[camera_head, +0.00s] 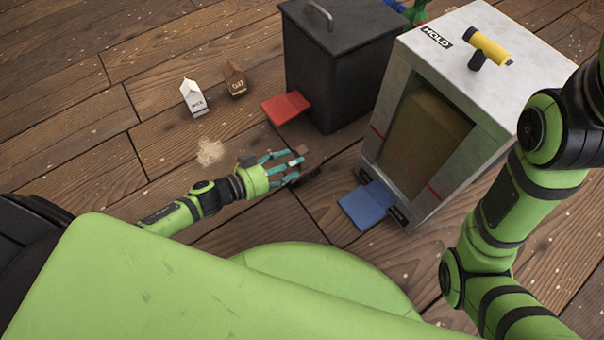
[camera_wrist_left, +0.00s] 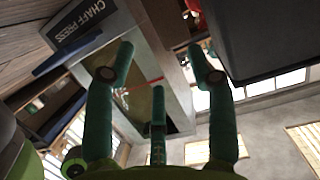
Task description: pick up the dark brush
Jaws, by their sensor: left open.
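A small dark object, which looks like the dark brush (camera_head: 307,176), lies low at the fingertips of my left gripper (camera_head: 293,168) in the head view. The fingers partly cover it, and I cannot tell whether they touch it. My left gripper is open, with its teal fingers spread; they also show in the left wrist view (camera_wrist_left: 158,75). Nothing is clearly held between them there, and I cannot make out the brush in that view. My right arm comes down the right side of the head view, but its gripper is out of frame.
A grey press cabinet (camera_head: 478,52) with a blue pedal (camera_head: 366,206) stands right of my left gripper. A black bin (camera_head: 335,75) with a red pedal (camera_head: 286,107) stands behind. Two small cartons, white (camera_head: 193,97) and brown (camera_head: 235,79), and a chaff pile (camera_head: 210,152) are on the floor leftward.

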